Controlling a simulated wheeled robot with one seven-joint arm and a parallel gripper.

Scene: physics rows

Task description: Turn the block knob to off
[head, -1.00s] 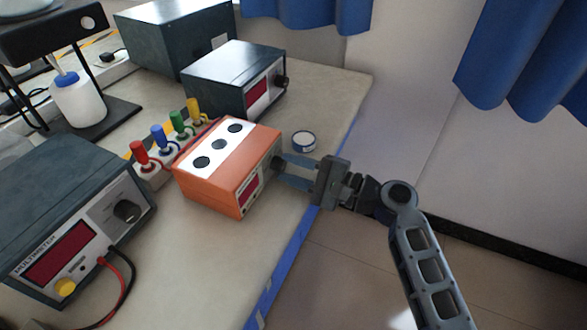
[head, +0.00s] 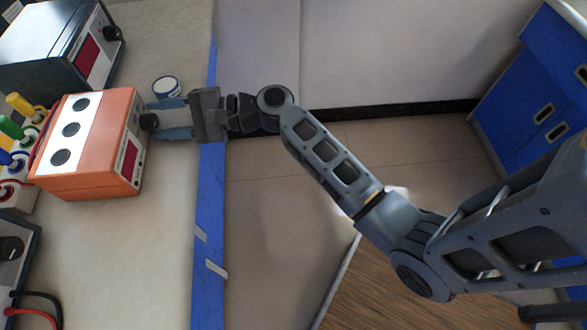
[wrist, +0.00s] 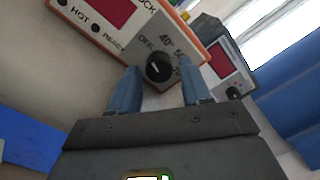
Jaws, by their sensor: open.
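The orange block heater (head: 98,180) stands on the bench at the left of the head view, with three dark wells in its white top strip. Its black knob (wrist: 159,67) shows in the wrist view on the front panel, with OFF at its upper left and 40 and 50 markings above and to its right. The knob's white mark is hard to read at this size. My gripper (head: 172,118) is open, with its blue fingers on either side of the knob. In the wrist view the fingertips (wrist: 158,80) flank the knob; I cannot tell whether they touch it.
A dark instrument (head: 60,45) with a red display stands behind the block. A small round white-and-blue item (head: 166,86) lies beside my gripper. Coloured plugs (head: 15,130) stand at the left.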

